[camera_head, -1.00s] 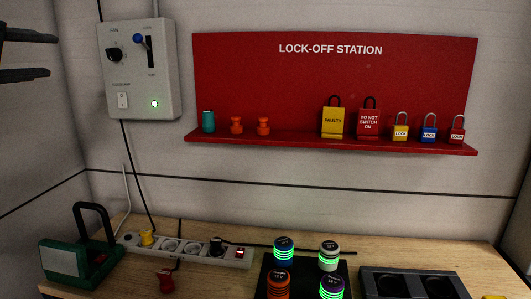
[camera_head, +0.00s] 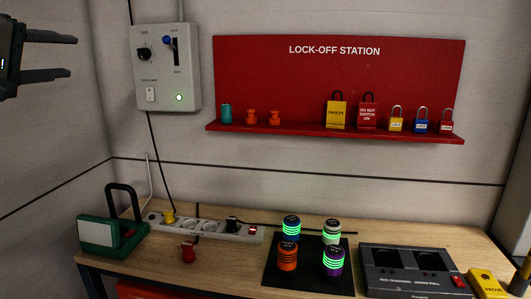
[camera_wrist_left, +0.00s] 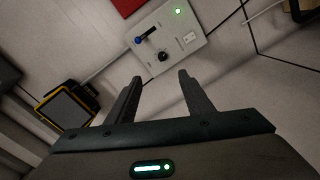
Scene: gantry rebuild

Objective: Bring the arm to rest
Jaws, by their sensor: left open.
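My left gripper (camera_head: 72,57) comes in at the upper left of the head view, to the left of the control box and well above the bench. Its two dark fingers are apart with nothing between them. In the left wrist view the same gripper (camera_wrist_left: 157,87) points toward the wall, fingers spread and empty. The grey control box (camera_head: 166,68) is on the wall, with a black knob, a blue-tipped lever and a lit green lamp. It also shows in the left wrist view (camera_wrist_left: 190,52), beyond the fingertips and apart from them. My right gripper is in neither view.
The red lock-off board (camera_head: 250,80) has a shelf with padlocks and tags. A yellow-edged device (camera_wrist_left: 68,104) shows in the wrist view.

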